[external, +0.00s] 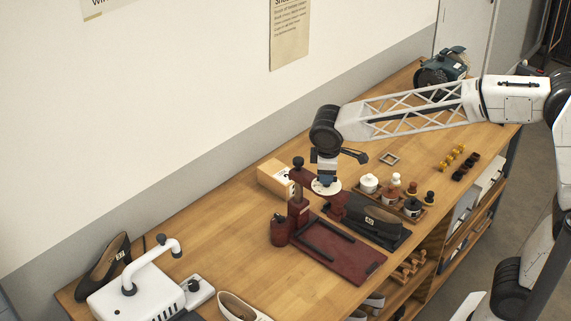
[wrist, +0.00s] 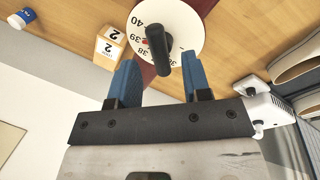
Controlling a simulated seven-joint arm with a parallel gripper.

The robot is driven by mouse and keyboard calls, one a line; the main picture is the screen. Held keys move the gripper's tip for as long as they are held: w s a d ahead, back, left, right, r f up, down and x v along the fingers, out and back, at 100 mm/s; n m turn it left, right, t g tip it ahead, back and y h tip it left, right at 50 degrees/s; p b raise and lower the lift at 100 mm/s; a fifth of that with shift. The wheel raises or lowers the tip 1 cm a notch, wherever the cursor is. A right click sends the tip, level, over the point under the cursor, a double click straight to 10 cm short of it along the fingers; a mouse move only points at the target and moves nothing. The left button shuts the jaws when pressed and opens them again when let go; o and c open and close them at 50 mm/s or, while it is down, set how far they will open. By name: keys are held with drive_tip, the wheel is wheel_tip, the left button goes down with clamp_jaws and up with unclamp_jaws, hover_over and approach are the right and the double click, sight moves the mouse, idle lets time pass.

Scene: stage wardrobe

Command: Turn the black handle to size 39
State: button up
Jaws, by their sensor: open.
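The black handle (wrist: 155,42) stands up from a round white dial (wrist: 182,22) in the wrist view. The dial carries black numbers; 40, 39 and 38 can be read beside the handle. A small red mark shows near 39, partly behind the handle; the exact setting cannot be told. My gripper (wrist: 159,62) is open, with one blue finger on each side of the handle's near end, apart from it as far as I can see.
A wooden number block (external: 274,178) stands behind the press. A tray of small jars (external: 427,206) and a dark shoe (external: 372,222) are to the right. A white machine with a bent arm (external: 140,290) and a dark shoe (external: 103,268) are at the left.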

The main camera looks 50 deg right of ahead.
drive_tip(key=shift+w+d+f, duration=0.1)
drive_tip(key=shift+d+f, duration=0.05)
drive_tip(key=shift+f, duration=0.65)
clamp_jaws()
drive_tip(key=shift+m, duration=0.8)
unclamp_jaws()
